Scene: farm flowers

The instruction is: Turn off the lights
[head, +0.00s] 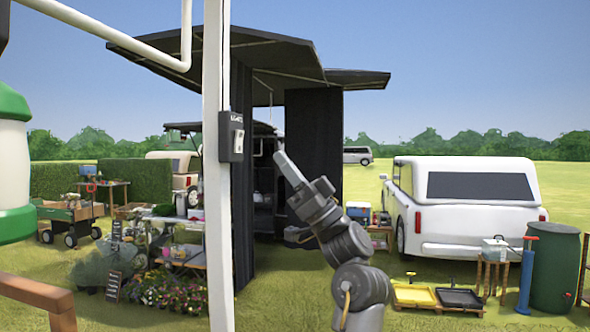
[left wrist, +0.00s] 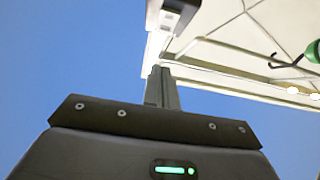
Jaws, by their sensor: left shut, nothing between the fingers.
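A dark switch box (head: 232,150) with a small label and a pale switch (head: 238,141) is fixed to a white post (head: 216,220). My left gripper (head: 281,159) is shut and empty, to the right of the box and apart from it in the head view. In the left wrist view its closed fingers (left wrist: 162,88) point up toward the box (left wrist: 172,14) at the top edge. Two warm glowing lights (left wrist: 292,90) show under the pale canopy at the right of that view. My right gripper is not in view.
A black canopy (head: 220,48) with dark side panels stands behind the post. A flower stall (head: 170,265) is at left. A white vehicle (head: 465,205), yellow tray (head: 414,295) and green barrel (head: 553,267) stand at right. The air between gripper and box looks clear.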

